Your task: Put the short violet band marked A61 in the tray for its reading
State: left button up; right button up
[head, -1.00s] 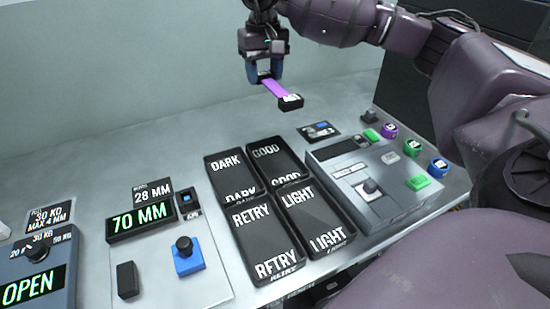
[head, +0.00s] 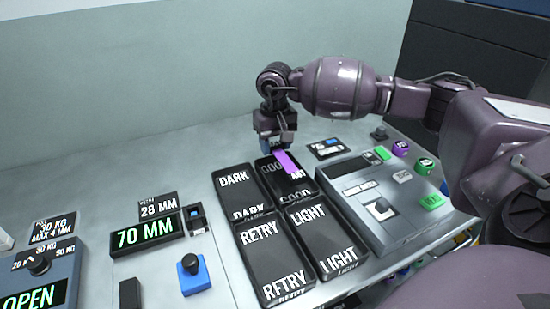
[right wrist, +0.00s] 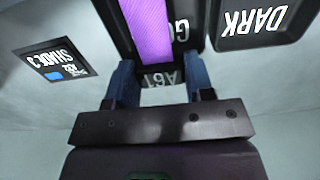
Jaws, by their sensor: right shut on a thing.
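The short violet band (head: 286,160) hangs from my right gripper (head: 278,147), which is shut on it. It slants over the tray marked GOOD (head: 270,178), at the back right of the tray group. Its far end has a dark tag with white lettering, small in the head view. I cannot tell whether the band touches the tray. In the right wrist view the violet band (right wrist: 150,30) runs away from the gripper (right wrist: 162,84), and an upside-down A61 label shows between the fingers. My left gripper is out of view.
Trays marked DARK (head: 234,195), RETRY (head: 265,262) and LIGHT (head: 328,247) adjoin the GOOD tray. A grey console (head: 390,218) with buttons stands close on the right. The 70 MM display (head: 146,232) and blue-based knob (head: 193,274) are on the left.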

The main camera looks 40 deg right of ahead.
aim_at(275, 168)
notch_tip(275, 168, down, 4)
jog(key=shift+f, duration=0.4)
jog(key=shift+f+b, duration=0.3)
jog(key=shift+b, duration=0.1)
jog(key=o, duration=1)
jog(key=shift+r, duration=0.1)
